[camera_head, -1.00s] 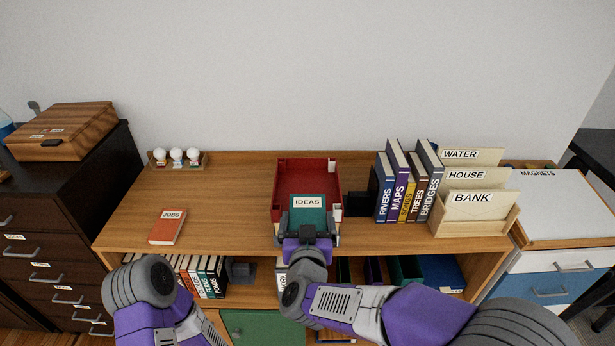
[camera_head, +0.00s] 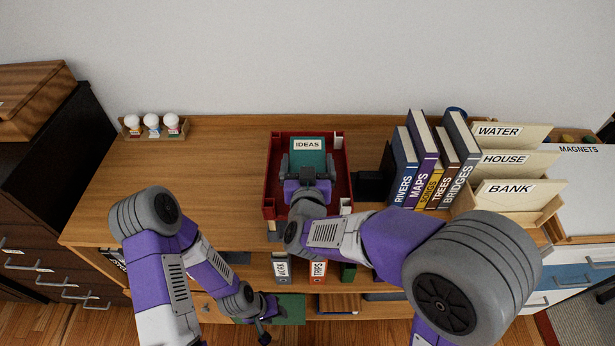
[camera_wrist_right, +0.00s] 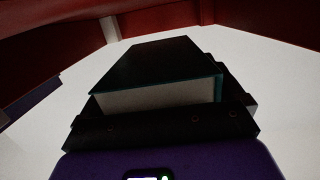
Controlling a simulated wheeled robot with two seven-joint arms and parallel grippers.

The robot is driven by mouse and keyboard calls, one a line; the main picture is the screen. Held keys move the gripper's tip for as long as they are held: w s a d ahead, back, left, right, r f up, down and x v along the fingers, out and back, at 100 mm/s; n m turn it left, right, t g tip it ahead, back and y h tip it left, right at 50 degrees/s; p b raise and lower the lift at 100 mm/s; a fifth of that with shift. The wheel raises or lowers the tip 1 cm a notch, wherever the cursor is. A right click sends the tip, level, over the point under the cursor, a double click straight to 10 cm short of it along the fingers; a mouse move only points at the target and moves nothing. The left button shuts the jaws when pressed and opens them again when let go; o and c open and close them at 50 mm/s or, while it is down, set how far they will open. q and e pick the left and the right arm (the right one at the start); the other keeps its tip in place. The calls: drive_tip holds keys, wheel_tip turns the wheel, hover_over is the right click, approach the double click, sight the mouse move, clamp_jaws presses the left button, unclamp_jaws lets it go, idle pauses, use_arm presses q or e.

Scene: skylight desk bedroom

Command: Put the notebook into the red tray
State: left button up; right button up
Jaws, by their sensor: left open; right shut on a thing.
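The teal notebook labelled IDEAS (camera_head: 307,149) is in my right gripper (camera_head: 308,174), at the back part of the red tray (camera_head: 270,185). It lies inside the outline of the tray walls; whether it touches the tray floor I cannot tell. In the right wrist view the dark teal notebook (camera_wrist_right: 165,75) sticks out ahead of the jaws, with the red tray walls (camera_wrist_right: 240,12) around and beyond it. My left gripper (camera_head: 265,333) is open and empty, low in front of the shelf.
Upright books (camera_head: 425,165) and a letter rack (camera_head: 510,195) stand right of the tray, with a dark object (camera_head: 371,187) between. A small holder with bulbs (camera_head: 152,125) is at the back left. The desk between it and the tray is clear. Binders (camera_head: 318,268) stand on the shelf below.

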drive_tip(key=shift+f+b, duration=0.75)
drive_tip(key=shift+f, duration=1.55)
drive_tip(key=shift+f, duration=0.15)
drive_tip(key=o, duration=0.8)
